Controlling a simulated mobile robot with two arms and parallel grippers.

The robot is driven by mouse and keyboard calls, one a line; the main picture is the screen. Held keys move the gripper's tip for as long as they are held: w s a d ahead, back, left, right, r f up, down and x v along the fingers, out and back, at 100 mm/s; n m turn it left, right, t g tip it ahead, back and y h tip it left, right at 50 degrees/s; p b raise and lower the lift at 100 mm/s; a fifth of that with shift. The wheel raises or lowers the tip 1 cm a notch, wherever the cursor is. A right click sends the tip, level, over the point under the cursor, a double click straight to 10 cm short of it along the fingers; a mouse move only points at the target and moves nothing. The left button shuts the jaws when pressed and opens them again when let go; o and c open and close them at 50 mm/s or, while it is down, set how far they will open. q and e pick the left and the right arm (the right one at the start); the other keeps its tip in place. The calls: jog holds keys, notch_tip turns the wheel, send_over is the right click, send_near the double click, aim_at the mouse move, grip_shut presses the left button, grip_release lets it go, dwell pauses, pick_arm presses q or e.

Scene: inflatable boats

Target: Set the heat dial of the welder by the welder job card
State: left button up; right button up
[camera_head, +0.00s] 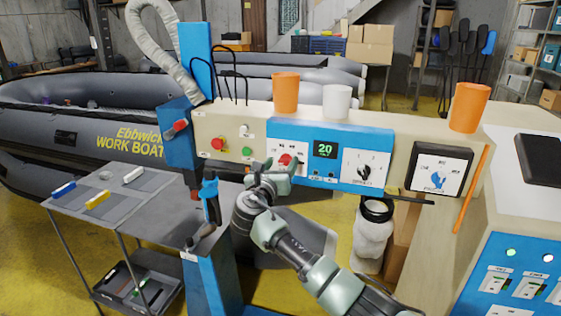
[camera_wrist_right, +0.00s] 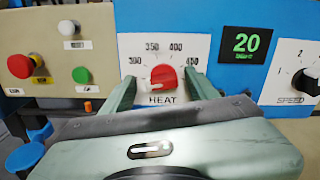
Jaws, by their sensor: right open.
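The welder's heat dial (camera_head: 286,160) is a red knob on a white plate in the blue panel. In the right wrist view the heat dial (camera_wrist_right: 163,77) sits above the word HEAT, with a scale running from 300 at left to 450 at right. A small white mark shows at its lower left; its exact setting is hard to read. My right gripper (camera_head: 277,169) is in front of the dial. In the wrist view the fingers of this gripper (camera_wrist_right: 160,84) stand apart, one on each side of the knob; contact is unclear. I cannot make out the job card. My left gripper is out of view.
Right of the dial are a green display (camera_wrist_right: 246,44) reading 20 and a black speed dial (camera_head: 365,170). Red and green buttons (camera_head: 217,144) are to the left. Orange and white cups (camera_head: 337,101) stand on top. A grey side table (camera_head: 117,200) holds small tools.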

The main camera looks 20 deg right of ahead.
jog(key=shift+d, duration=0.2)
grip_shut()
